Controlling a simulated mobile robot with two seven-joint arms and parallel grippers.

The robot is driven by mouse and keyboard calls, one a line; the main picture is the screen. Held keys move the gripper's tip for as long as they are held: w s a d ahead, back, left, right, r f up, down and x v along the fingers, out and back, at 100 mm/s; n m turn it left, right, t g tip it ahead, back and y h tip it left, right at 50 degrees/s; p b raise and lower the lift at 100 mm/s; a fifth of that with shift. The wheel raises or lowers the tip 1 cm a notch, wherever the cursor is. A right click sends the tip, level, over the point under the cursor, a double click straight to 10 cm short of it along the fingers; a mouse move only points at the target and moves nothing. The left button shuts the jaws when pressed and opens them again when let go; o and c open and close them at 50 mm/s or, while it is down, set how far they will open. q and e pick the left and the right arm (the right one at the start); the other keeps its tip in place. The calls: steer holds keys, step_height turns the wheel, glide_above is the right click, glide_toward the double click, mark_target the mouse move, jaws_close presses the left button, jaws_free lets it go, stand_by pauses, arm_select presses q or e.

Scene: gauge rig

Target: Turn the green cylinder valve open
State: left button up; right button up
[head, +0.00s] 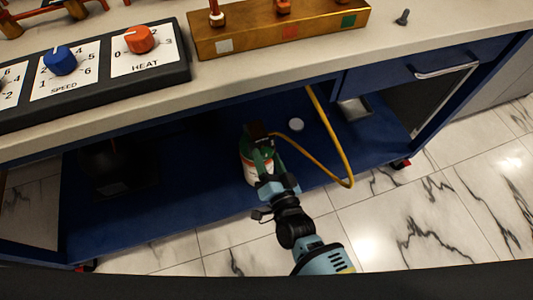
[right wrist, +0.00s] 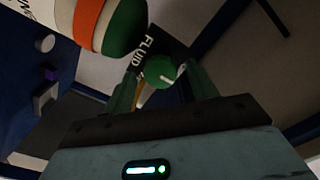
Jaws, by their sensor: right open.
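The gas cylinder (head: 247,170) stands on the blue lower shelf under the bench, green on top with an orange and a white band. In the right wrist view its body (right wrist: 88,22) fills the upper left. Its round green valve knob (right wrist: 160,70) with a white mark shows beside a dark plate lettered "FLUID". My right gripper (head: 265,163) reaches in under the bench at the cylinder top. In the wrist view the right gripper (right wrist: 162,88) is open, with a finger on each side of the knob. Whether they touch it is unclear. My left gripper is out of view.
A yellow hose (head: 318,168) loops from the cylinder top up to the bench. A white round piece (head: 296,125) and a dark box (head: 120,168) are on the shelf. The bench top (head: 430,25) overhangs, carrying the dial panel (head: 100,75) and brass block (head: 250,38).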

steer(key=p+v, duration=0.1)
steer(key=v, duration=0.5)
steer(key=shift+s, duration=0.2)
stand_by(0.4)
